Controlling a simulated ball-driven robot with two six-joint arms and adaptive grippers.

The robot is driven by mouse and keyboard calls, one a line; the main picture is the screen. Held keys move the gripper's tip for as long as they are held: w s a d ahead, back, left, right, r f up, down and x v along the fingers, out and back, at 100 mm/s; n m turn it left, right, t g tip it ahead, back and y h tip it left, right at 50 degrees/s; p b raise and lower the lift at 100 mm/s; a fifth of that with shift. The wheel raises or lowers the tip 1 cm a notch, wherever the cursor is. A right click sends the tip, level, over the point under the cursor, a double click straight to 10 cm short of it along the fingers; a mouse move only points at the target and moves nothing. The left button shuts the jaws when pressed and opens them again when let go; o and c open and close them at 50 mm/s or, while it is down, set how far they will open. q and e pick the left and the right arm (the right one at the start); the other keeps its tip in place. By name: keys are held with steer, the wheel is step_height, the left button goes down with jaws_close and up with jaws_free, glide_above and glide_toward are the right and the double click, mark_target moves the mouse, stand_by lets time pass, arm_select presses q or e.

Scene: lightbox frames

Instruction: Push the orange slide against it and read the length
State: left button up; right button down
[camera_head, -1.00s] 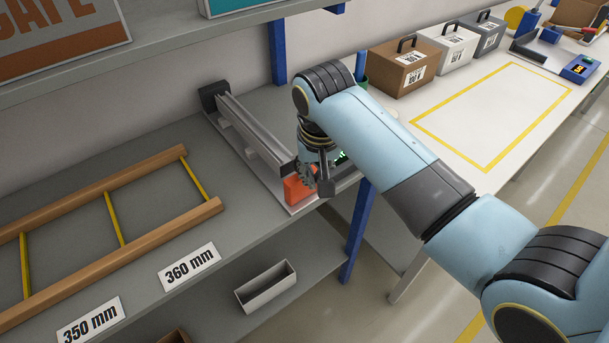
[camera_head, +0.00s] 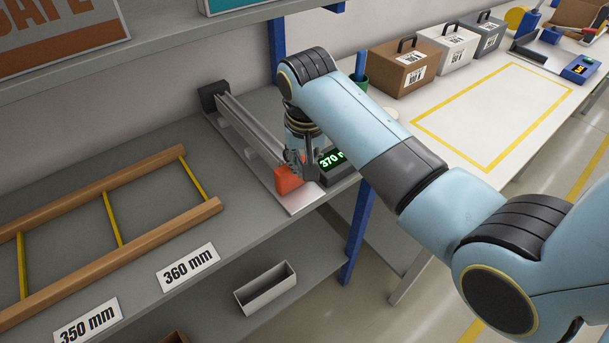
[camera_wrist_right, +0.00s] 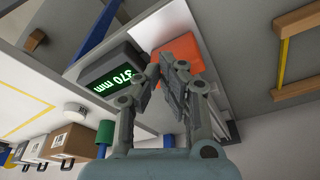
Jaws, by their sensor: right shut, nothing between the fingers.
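The measuring device has a white base plate (camera_head: 304,198), a black end stop (camera_head: 213,94) and a long grey rail (camera_head: 248,125). The orange slide (camera_head: 288,179) sits at the near end of the rail; in the right wrist view the slide (camera_wrist_right: 182,50) is just beyond my fingertips. My right gripper (camera_head: 306,176) is shut and empty, right against or very near the slide's near side; I cannot tell if they touch. The display (camera_head: 331,160) reads 370 with its unit partly hidden; in the right wrist view the display (camera_wrist_right: 111,82) reads 370 mm. My left gripper is out of view.
A wooden rack (camera_head: 150,230) with yellow rods and labels 350 mm (camera_head: 88,322) and 360 mm (camera_head: 188,267) lies left. A blue post (camera_head: 358,230) stands at the shelf's right end. An empty grey bin (camera_head: 265,288) is below. Several cases stand on the white table (camera_head: 490,110).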

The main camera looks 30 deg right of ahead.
steer(key=shift+w+a+b, duration=0.15)
steer(key=shift+w+b, duration=0.4)
steer(key=shift+w, duration=1.05)
steer(key=shift+r, duration=0.1)
steer(key=shift+s+p, duration=0.6)
steer(key=shift+p, duration=0.4)
step_height(320, 180, up, 7)
steer(key=p, duration=0.2)
